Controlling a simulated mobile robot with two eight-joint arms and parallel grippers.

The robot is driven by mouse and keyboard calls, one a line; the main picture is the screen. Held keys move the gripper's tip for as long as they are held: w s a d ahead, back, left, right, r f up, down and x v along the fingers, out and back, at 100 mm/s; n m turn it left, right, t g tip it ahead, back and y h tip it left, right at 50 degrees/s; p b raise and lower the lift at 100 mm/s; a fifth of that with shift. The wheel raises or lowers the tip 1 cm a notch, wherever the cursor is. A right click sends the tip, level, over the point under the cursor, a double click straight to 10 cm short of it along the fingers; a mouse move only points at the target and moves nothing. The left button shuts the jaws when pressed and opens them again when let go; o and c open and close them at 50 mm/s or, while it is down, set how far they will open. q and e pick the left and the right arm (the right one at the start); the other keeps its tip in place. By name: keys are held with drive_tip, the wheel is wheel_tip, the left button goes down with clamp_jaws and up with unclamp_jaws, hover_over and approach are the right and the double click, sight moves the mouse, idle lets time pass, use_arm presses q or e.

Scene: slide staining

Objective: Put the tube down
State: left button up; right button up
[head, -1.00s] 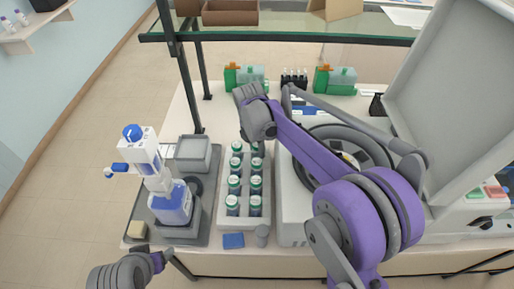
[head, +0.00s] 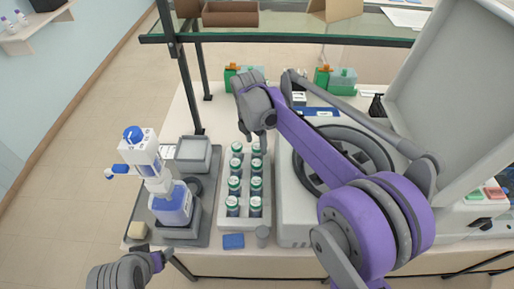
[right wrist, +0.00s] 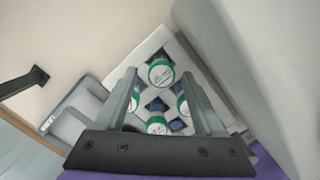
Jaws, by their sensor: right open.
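The white tube rack (head: 233,222) stands on the bench, with several upright tubes in two columns. The tubes have green-rimmed white caps and white labels. My right gripper (head: 258,138) is over the rack's far end, pointing down. In the right wrist view its two fingers (right wrist: 158,72) are apart. A capped tube (right wrist: 161,73) shows between the fingertips, seated in the rack; whether a finger touches it I cannot tell. Other caps, such as one nearer cap (right wrist: 156,124), sit beside dark square holes. My left gripper (head: 158,262) is low at the left, off the bench's front; its fingers are unclear.
Right of the rack is the open centrifuge (head: 291,225) with a raised lid (head: 440,90). On the left, a grey tray (head: 139,215) holds a blue dispenser bottle (head: 172,206). A blue block (head: 233,241) and grey cup (head: 262,235) stand in front. A shelf rail (head: 290,41) crosses behind.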

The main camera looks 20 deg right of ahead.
wheel_tip(320, 180, up, 8)
drive_tip(key=shift+s+a+r, duration=0.15)
drive_tip(key=shift+s+a, duration=0.2)
drive_tip(key=shift+a, duration=0.1)
